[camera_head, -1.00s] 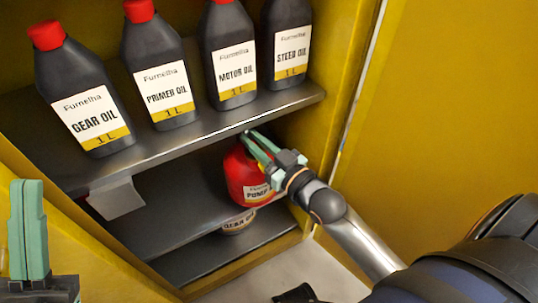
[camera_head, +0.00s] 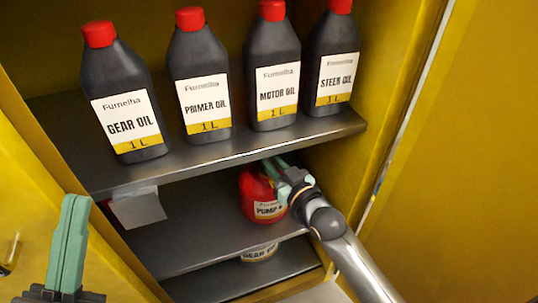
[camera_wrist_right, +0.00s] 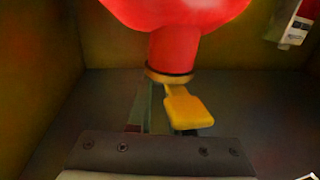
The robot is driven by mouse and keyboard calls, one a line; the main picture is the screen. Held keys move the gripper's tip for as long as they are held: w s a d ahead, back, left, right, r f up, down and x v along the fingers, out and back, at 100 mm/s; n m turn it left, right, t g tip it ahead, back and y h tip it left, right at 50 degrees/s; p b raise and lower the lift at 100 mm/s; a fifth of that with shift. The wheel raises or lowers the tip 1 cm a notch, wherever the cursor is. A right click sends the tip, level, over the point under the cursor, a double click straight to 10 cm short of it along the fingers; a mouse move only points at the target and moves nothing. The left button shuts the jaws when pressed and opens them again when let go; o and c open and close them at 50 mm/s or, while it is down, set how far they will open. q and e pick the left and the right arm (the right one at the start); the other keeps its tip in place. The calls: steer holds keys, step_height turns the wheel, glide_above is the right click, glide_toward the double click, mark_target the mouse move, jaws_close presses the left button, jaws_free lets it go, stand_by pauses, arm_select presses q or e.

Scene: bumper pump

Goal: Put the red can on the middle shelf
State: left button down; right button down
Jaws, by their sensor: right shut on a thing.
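The red can (camera_head: 249,199), with a white label, is inside the yellow cabinet, over the right part of the middle shelf (camera_head: 185,243). I cannot tell whether its base touches the shelf. My right gripper (camera_head: 274,169) is at the top of the can, shut on it, and partly hides it. In the right wrist view the red can (camera_wrist_right: 173,48) shows its neck and a yellow spout part (camera_wrist_right: 187,110) at the fingers. My left gripper (camera_head: 77,203) is empty, with its fingers together, at the lower left in front of the cabinet.
Several dark oil bottles (camera_head: 202,75) with red caps stand on the upper shelf (camera_head: 225,155). A gear oil tin (camera_head: 258,254) is on the lower shelf.

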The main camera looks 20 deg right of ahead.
steer(key=shift+r, duration=0.4)
steer(key=shift+f, duration=0.1)
steer(key=c, duration=1.2)
jaws_free()
steer(key=shift+f, duration=0.35)
steer(key=o, duration=0.4)
steer(key=shift+c, duration=0.2)
